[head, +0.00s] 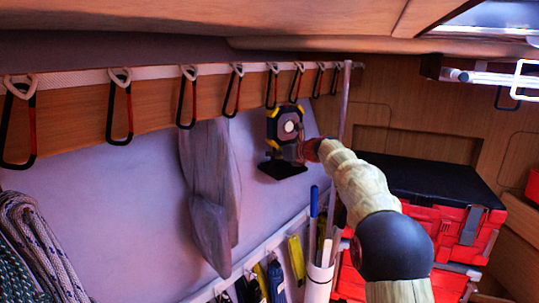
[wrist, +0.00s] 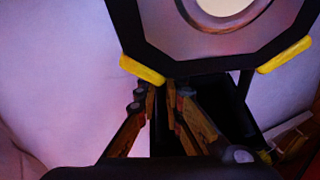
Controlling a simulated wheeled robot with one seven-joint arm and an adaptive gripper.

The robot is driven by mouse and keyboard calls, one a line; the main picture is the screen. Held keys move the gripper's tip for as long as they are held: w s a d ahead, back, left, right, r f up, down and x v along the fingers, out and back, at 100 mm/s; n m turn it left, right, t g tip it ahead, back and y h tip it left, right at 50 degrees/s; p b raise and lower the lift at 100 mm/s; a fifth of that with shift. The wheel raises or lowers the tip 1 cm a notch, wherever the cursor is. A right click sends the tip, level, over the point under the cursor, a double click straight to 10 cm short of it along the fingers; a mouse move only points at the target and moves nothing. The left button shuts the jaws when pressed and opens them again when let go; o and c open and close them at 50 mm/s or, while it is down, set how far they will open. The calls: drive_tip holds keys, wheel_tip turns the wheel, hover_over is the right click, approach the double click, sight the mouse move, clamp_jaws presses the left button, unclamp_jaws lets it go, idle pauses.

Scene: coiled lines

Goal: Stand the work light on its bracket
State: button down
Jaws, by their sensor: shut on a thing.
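The work light (head: 286,124) has a black body with yellow trim and a pale round lamp face. It is upright near the back wall panel, under the row of hooks. In the wrist view its dark angular frame (wrist: 180,58) and yellow corners fill the top. A flat black plate (head: 282,169) shows just below the light; I cannot tell whether it is the bracket or the light's own foot. My gripper (wrist: 167,92) reaches in from the right and is shut on the light's lower part. The exact contact is partly hidden by the fingers.
Several carabiners (head: 188,97) hang along the rail above. A grey cloth-like bag (head: 210,185) hangs left of the light. A white holder (head: 318,282) with tools stands below, red cases (head: 455,225) at right, and coiled rope (head: 38,245) at far left. A pole (head: 343,105) rises just right.

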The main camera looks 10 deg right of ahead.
drive_tip(key=shift+r, duration=0.2)
drive_tip(key=c, duration=1.8)
unclamp_jaws()
drive_tip(key=shift+s+f, duration=0.1)
drive_tip(key=shift+f, duration=0.4)
drive_tip(key=shift+s+d+r, duration=0.2)
drive_tip(key=shift+s+r, duration=0.05)
drive_tip(key=shift+r, duration=0.05)
drive_tip(key=v, duration=1.1)
drive_tip(key=shift+s+a+r, duration=0.15)
drive_tip(key=shift+a, duration=0.05)
